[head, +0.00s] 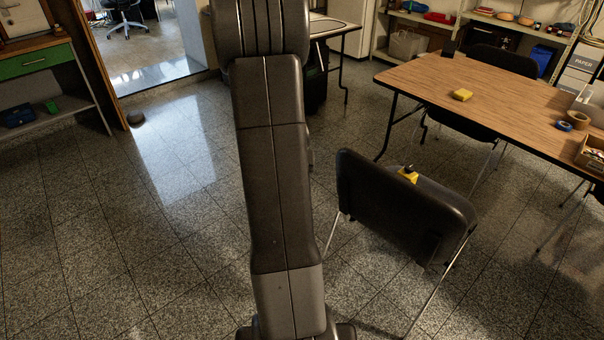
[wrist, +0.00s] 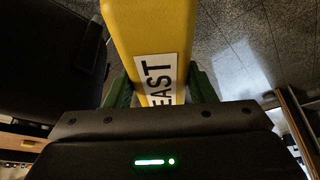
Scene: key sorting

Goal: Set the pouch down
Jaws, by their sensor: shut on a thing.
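A yellow pouch (wrist: 150,28) with a white label reading "EAST" is held in my gripper (wrist: 162,86) in the wrist view. The green fingers close on its two sides, and the pouch reaches past them out of the top of the picture. Floor shows beyond it to the right, and a dark surface lies to its left. In the head view my arm fills the middle; I cannot make out the gripper or the held pouch there.
A black folding chair (head: 400,208) stands right of my arm with a small yellow and black item (head: 409,175) at its seat. A wooden table (head: 500,85) behind it bears a yellow block-like item (head: 462,95).

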